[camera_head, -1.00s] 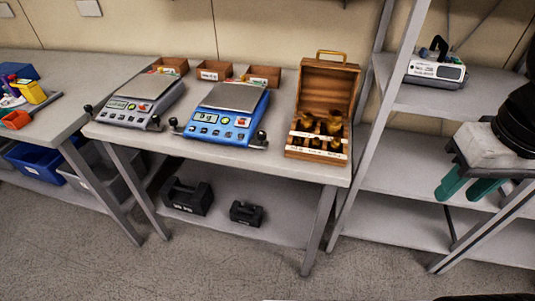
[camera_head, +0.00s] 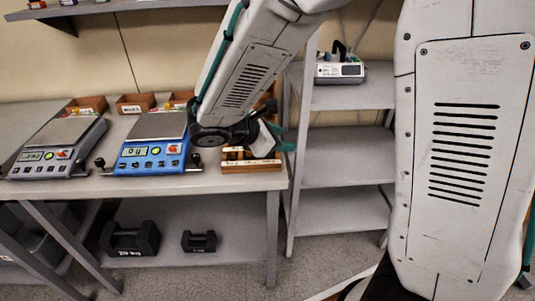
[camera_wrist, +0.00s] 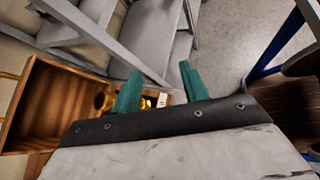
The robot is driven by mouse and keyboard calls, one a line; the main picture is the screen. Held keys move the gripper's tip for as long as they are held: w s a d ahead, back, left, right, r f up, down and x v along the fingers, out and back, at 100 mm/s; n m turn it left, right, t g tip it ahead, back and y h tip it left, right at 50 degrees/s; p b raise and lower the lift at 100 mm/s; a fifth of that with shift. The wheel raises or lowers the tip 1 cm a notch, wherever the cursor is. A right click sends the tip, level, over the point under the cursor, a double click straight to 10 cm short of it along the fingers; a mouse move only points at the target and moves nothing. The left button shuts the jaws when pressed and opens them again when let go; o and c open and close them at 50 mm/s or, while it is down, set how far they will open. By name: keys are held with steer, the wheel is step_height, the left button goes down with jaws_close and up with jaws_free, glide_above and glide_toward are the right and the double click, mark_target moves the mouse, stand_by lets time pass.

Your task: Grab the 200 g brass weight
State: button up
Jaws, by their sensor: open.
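The wooden weight box (camera_head: 255,168) stands on the right end of the bench, its front edge showing below my arm in the head view. The arm hides most of the box there. In the wrist view its open wooden case (camera_wrist: 45,105) lies at the left, with brass weights (camera_wrist: 104,100) partly behind my left finger. I cannot tell which one is the 200 g weight; no weight label is readable. My gripper (camera_wrist: 160,72) is open with two teal fingers apart and nothing between them. In the head view my gripper (camera_head: 279,138) is at the box's right side.
A blue scale (camera_head: 150,155) and a grey scale (camera_head: 55,150) stand left of the box, with small wooden trays (camera_head: 135,103) behind. A metal shelf (camera_head: 345,172) stands close on the right, carrying a pump (camera_head: 340,70). Black weights (camera_head: 131,238) sit on the lower shelf.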

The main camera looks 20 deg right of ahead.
steer(key=w+a+f+n+t, duration=0.1)
steer(key=w+a+f+n, duration=0.1)
steer(key=a+n, duration=0.1)
steer(key=w+a+f+n+t, duration=0.2)
steer(key=w+a+f, duration=0.1)
steer(key=shift+w+f+n+h, duration=0.15)
steer(key=shift+f+n+h, duration=0.05)
steer(key=shift+n+h, duration=0.2)
steer(key=shift+w+f+t, duration=0.2)
steer(key=shift+t, duration=0.2)
steer(key=x, duration=0.7)
steer(key=shift+s+d+f, duration=0.15)
steer(key=shift+s+f, duration=0.05)
steer(key=shift+f, duration=0.15)
jaws_close()
